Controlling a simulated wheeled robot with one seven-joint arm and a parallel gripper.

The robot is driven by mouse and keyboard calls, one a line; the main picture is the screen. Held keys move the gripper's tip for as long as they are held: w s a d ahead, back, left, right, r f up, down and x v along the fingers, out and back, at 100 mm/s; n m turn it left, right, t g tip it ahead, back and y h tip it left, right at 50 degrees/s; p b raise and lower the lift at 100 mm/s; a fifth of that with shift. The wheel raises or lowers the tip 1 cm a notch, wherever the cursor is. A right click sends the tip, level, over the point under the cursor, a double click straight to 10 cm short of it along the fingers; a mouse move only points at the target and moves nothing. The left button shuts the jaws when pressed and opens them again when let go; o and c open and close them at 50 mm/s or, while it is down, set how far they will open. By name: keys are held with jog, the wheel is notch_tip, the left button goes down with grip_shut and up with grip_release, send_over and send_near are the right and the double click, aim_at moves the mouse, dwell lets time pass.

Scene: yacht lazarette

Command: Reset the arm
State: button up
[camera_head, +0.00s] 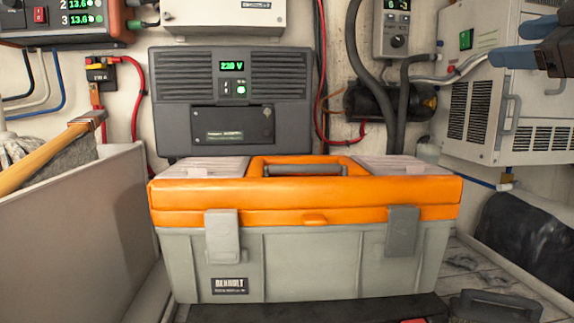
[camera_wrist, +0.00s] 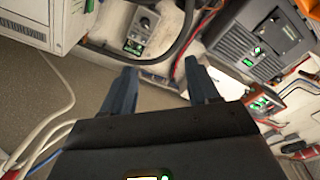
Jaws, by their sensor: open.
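My gripper (camera_head: 514,57) shows at the upper right edge of the head view, with blue fingers, raised in front of the white cabinet. In the wrist view my gripper (camera_wrist: 160,88) has its two blue fingers apart, with nothing between them. It is open and empty. The rest of my arm is mostly outside the head view.
A closed orange and grey toolbox (camera_head: 315,262) stands in the middle. Behind it are a dark power unit (camera_head: 290,88) and hoses on the wall. A white cabinet (camera_head: 470,25) is at right, and a pale panel (camera_head: 75,230) at left.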

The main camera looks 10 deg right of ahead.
jog(key=s+a+f+m+h, duration=0.1)
jog(key=a+f+m, duration=0.15)
jog(key=f, duration=0.75)
jog(key=a+f+m, duration=0.2)
jog(key=f+m, duration=0.1)
jog(key=f, duration=0.6)
jog(key=s+a+f+m+h, duration=0.1)
jog(key=a+f+m, duration=0.2)
jog(key=f, duration=0.7)
jog(key=s+a+f+m+g+h, duration=0.1)
jog(key=s+a+f, duration=0.2)
jog(key=s+f, duration=0.35)
jog(key=s+a+f+m+g, duration=0.1)
jog(key=s+a+f+m, duration=0.15)
jog(key=s+f, duration=0.4)
jog(key=s+a+f+n+g, duration=0.1)
jog(key=s+a+f, duration=0.1)
jog(key=s, duration=1.1)
jog(key=s+a+f+n+g+y, duration=0.1)
jog(key=s+f, duration=0.3)
jog(key=s, duration=0.8)
jog(key=shift+s+a+f+n+y, duration=0.3)
jog(key=shift+s+a+n, duration=0.05)
jog(key=shift+a+n, duration=0.25)
